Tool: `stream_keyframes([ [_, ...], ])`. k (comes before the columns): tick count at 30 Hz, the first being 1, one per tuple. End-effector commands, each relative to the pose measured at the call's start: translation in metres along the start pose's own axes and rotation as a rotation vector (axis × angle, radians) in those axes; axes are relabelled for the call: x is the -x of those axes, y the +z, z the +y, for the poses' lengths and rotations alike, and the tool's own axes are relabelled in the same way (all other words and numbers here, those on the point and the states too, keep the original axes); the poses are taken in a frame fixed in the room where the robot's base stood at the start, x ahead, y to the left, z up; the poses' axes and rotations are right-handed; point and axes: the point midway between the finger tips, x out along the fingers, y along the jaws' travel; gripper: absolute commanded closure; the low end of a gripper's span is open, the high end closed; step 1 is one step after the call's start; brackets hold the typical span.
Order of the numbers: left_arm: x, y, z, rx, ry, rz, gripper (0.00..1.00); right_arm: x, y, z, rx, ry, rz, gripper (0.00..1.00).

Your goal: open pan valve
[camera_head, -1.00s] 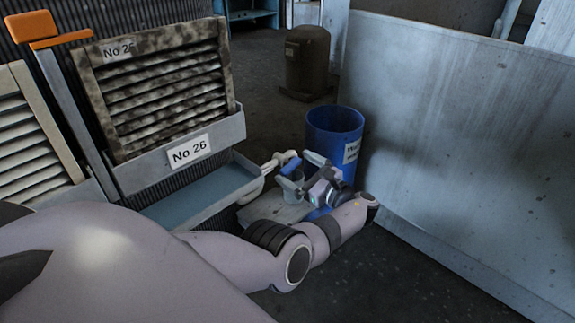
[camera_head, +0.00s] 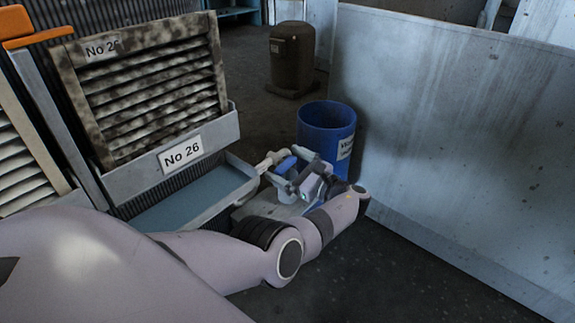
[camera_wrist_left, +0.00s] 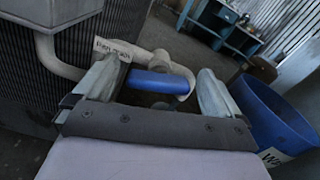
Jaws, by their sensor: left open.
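The pan valve's blue handle (camera_head: 286,165) sits on a pale pipe at the front right corner of the blue drain pan (camera_head: 196,201). In the left wrist view the blue handle (camera_wrist_left: 160,83) lies crosswise, beside a pale pipe with a small label. My left gripper (camera_head: 291,168) is at the valve with its fingers open. In the wrist view its two fingers (camera_wrist_left: 160,86) stand on either side of the handle, with the handle in the gap. I cannot tell whether they touch it. The valve's lower body is hidden behind the gripper. My right gripper is not in view.
A blue waste bin (camera_head: 327,128) stands just behind and right of my left gripper. A large grey panel (camera_head: 455,150) closes off the right side. A louvred filter marked No 26 (camera_head: 145,88) stands above the pan. A brown bin (camera_head: 291,60) is farther back.

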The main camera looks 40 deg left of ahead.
Motion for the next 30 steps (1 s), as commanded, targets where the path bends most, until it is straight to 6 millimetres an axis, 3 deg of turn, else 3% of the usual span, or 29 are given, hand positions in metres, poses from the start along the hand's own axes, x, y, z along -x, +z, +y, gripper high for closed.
stream_keyframes([
  [1, 0.0001, 0.0000, -0.0001, 0.000, 0.000, 0.000, 0.12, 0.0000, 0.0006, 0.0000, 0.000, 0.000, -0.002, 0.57],
  [5, 0.0001, 0.0000, -0.0001, 0.000, 0.000, 0.000, 0.53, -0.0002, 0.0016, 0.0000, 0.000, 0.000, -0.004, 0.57],
  [17, -0.0003, 0.0001, 0.0003, 0.055, 0.000, -0.001, 0.53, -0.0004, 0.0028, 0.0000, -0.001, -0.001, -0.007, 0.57],
  [30, -0.0007, -0.0003, 0.0024, 0.395, -0.001, -0.002, 0.53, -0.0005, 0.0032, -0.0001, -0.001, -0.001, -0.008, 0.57],
])
